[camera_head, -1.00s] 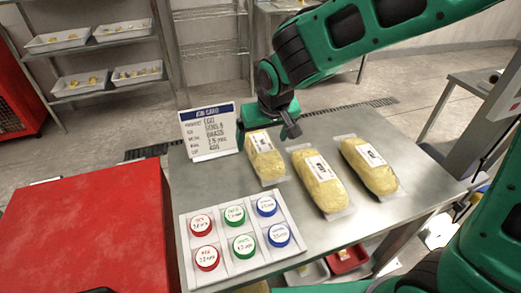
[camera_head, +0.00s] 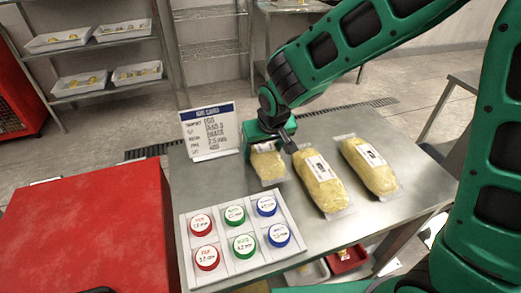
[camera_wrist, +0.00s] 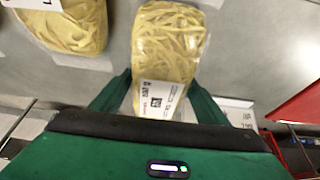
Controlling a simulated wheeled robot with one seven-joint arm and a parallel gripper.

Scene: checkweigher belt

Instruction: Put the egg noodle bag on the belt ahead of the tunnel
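Three clear bags of yellow noodles with white labels lie on the grey metal table (camera_head: 330,126): a left bag (camera_head: 268,168), a middle bag (camera_head: 321,183) and a right bag (camera_head: 370,166). The label text is too small to read. My gripper (camera_head: 270,143) is over the far end of the left bag and hides part of it. In the wrist view, my gripper's fingers (camera_wrist: 160,92) are spread on either side of this bag (camera_wrist: 166,50), near its labelled end. I cannot tell whether they touch it. The belt and tunnel do not show.
A job card (camera_head: 209,131) stands just left of my gripper. A tray of red, green and blue round pieces (camera_head: 238,270) lies at the table's front left. A red cabinet top (camera_head: 85,230) is at the left. A red bin (camera_head: 346,260) sits below the table.

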